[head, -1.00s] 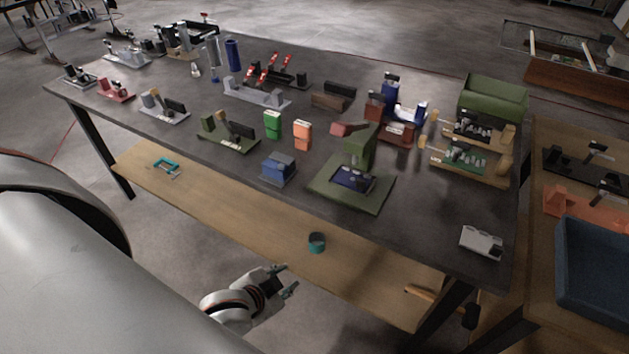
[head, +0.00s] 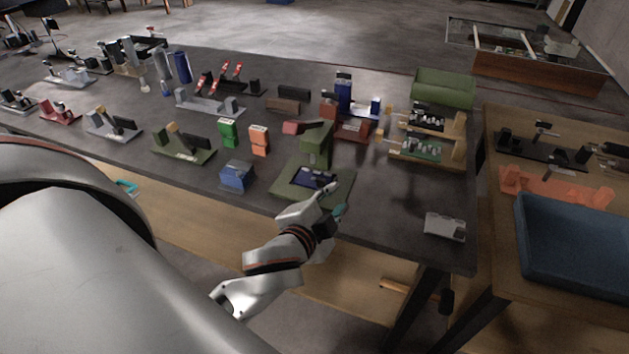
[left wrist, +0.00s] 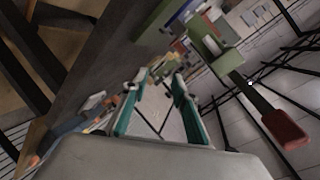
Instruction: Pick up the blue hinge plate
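A dark blue plate (head: 315,178), which looks like the blue hinge plate, lies on the base of a green press-like fixture (head: 318,142) near the table's front edge. My left gripper (head: 336,200) is just in front and to the right of it, above the fixture's front corner, apart from the plate. In the left wrist view my left gripper (left wrist: 160,78) shows two teal-padded fingers spread apart with nothing between them. The green fixture (left wrist: 212,38), with a red-ended lever (left wrist: 285,130), is beyond the fingers at upper right. My right gripper is not in view.
A blue block (head: 237,176) stands left of the fixture; green (head: 228,132) and orange (head: 259,140) blocks stand behind. A grey-white part (head: 445,226) lies at the right front. A blue tray (head: 580,245) is on the side table. Dark tabletop between fixture and grey part is clear.

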